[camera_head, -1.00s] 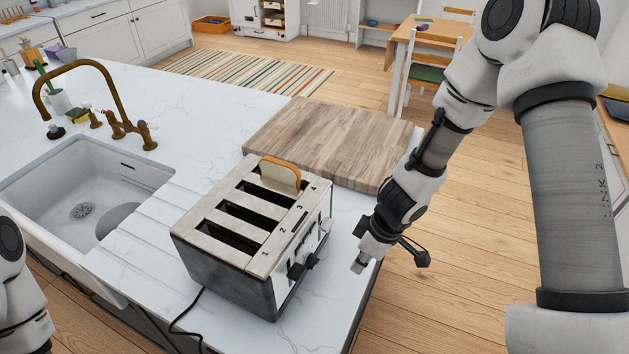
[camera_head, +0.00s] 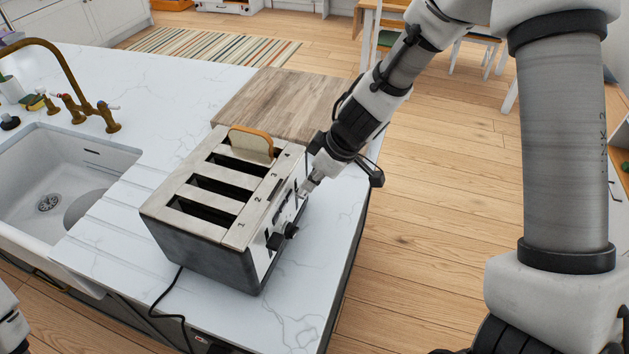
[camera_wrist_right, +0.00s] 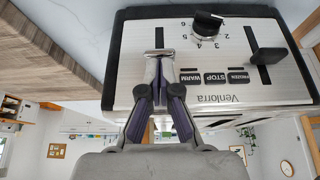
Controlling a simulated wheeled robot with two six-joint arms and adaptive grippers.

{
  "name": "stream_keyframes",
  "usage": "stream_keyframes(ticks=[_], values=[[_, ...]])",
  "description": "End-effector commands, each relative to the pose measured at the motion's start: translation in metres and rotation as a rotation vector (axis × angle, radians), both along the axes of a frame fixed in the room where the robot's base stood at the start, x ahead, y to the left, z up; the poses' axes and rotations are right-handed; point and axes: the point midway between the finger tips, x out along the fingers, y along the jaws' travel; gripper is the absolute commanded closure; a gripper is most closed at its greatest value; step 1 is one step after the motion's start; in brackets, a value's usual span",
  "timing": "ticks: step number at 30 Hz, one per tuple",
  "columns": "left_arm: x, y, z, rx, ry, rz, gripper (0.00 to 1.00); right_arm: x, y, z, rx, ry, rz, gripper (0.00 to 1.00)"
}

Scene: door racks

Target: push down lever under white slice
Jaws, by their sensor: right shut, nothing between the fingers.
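The white slice (camera_head: 250,146) with a brown crust stands upright in the far slot of the metal toaster (camera_head: 215,205). My right gripper (camera_head: 306,190) is shut and empty, its tips at the far end of the toaster's lever side. In the right wrist view the shut fingertips (camera_wrist_right: 159,54) lie over the lower end of a dark vertical slot (camera_wrist_right: 159,36). The lever under the white slice is not clearly seen; the fingers likely hide it. I cannot tell whether they touch it. Another black lever (camera_wrist_right: 268,57) stands to the right in that view. My left gripper is out of view.
A wooden board (camera_head: 285,105) lies behind the toaster on the white counter (camera_head: 165,95). A sink (camera_head: 60,180) with a brass tap (camera_head: 85,105) is at left. The toaster's black cord (camera_head: 165,305) runs over the counter's front edge. Open floor lies to the right.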

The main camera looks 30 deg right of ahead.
Motion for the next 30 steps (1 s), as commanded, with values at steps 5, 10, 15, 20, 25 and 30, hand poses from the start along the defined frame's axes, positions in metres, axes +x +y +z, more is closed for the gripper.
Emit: stream_keyframes(ticks=[5, 10, 15, 20, 25, 30], values=[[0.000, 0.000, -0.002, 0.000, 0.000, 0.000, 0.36, 0.000, 0.000, -0.002, 0.000, 0.000, -0.001, 1.00], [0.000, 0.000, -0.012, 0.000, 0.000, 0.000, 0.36, 0.000, 0.000, -0.014, 0.000, 0.001, -0.001, 1.00], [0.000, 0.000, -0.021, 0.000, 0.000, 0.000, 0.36, 0.000, 0.000, -0.024, 0.000, 0.001, -0.001, 1.00], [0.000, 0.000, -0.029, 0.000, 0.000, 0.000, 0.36, 0.000, 0.000, -0.034, 0.000, 0.001, -0.001, 1.00], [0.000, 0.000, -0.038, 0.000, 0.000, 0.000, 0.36, 0.000, 0.000, -0.044, 0.000, 0.001, -0.001, 1.00], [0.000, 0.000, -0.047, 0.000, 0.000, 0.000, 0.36, 0.000, 0.000, -0.054, -0.001, 0.001, 0.000, 1.00]])
